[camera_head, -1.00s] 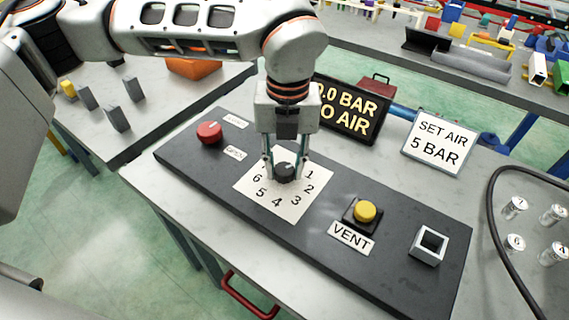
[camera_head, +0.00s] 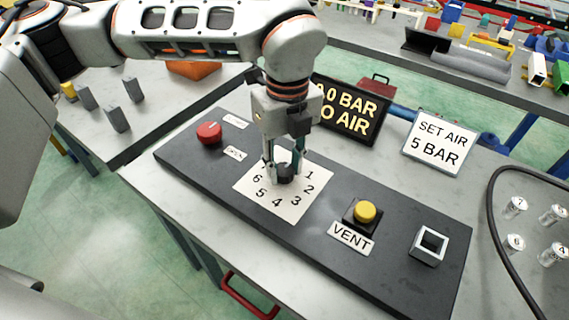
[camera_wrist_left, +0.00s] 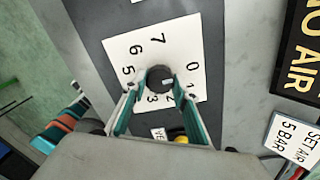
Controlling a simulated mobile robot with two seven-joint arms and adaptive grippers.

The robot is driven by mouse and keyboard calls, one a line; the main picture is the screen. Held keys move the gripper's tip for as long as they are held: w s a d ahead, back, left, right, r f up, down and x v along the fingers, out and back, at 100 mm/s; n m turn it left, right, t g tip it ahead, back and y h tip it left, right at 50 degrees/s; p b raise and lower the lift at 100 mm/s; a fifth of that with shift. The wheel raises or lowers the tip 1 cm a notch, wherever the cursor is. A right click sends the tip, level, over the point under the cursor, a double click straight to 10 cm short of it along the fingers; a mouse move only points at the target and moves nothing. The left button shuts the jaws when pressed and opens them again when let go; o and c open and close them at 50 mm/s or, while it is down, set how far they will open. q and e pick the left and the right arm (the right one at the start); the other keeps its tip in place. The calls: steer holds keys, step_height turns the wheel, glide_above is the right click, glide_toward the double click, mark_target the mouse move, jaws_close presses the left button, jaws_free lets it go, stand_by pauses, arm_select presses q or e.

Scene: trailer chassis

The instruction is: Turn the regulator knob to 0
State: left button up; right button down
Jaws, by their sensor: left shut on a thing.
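The black regulator knob (camera_head: 286,173) stands on a white dial card (camera_head: 257,198) with printed numbers, on a dark panel. My left gripper (camera_head: 285,170) points down over it, its fingers shut on the knob's sides. In the left wrist view the knob (camera_wrist_left: 160,79) is between the two teal fingers, with 0, 5, 6 and 7 readable around it. The knob's pointer cannot be made out clearly. A display (camera_head: 347,110), partly hidden by my wrist, reads 0 BAR and O AIR. My right gripper is not in view.
A sign (camera_head: 439,142) reads SET AIR 5 BAR.

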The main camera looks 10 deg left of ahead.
mark_target(286, 169)
arm_select(q)
steer(key=shift+w+r, duration=0.1)
steer(key=o, duration=1.1)
step_height(286, 169, up, 12)
steer(key=shift+d, duration=0.15)
